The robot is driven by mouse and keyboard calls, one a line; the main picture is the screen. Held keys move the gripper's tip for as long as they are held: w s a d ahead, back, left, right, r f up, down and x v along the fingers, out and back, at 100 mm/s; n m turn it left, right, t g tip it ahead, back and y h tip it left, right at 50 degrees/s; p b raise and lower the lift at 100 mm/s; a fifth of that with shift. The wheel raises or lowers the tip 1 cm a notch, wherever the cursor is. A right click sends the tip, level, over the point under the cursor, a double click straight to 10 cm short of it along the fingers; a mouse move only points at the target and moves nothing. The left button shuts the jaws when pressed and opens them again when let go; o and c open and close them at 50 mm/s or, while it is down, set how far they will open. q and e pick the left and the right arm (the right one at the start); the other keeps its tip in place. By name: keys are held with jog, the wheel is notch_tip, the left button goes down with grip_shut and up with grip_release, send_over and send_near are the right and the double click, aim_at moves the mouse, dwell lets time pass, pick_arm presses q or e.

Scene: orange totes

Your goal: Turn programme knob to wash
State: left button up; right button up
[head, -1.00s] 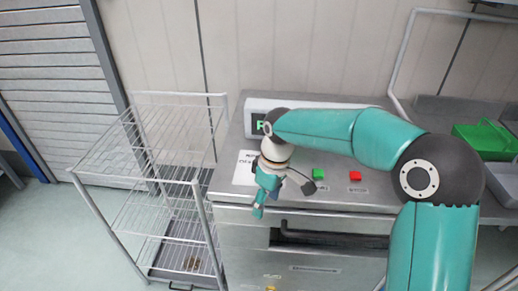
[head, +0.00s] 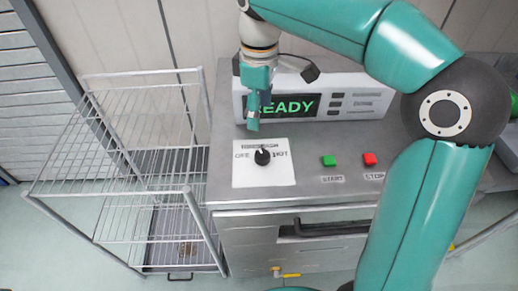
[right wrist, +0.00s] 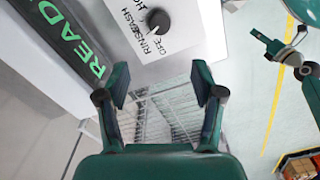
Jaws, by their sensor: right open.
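The programme knob (head: 262,157) is black and round, on a white label plate (head: 246,177) on the machine's steel top. Its printed words are OFF, RINSE, WASH and HOT. The knob (right wrist: 156,21) also shows at the top of the right wrist view. I cannot tell surely which word its pale mark points at. My right gripper (head: 253,122) is above and behind the knob, pointing down, in front of the display and apart from the knob. In the right wrist view its jaws (right wrist: 160,88) are open and empty. What looks like my left gripper (right wrist: 264,40) is small at the right there.
A display box (head: 347,104) reading READY stands behind the plate. A green START button (head: 328,161) and a red STOP button (head: 370,159) are to the right. A wire rack (head: 110,192) stands left of the machine. A yellow-handled valve (head: 290,275) is below.

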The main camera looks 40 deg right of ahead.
aim_at(262, 154)
jog(key=f, duration=0.7)
jog(key=f+b, duration=0.1)
jog(key=f, duration=0.6)
jog(key=shift+s+d, duration=0.2)
jog(key=shift+r, duration=0.1)
jog(key=c, duration=1)
jog(key=shift+a, duration=0.15)
jog(key=shift+c, duration=0.7)
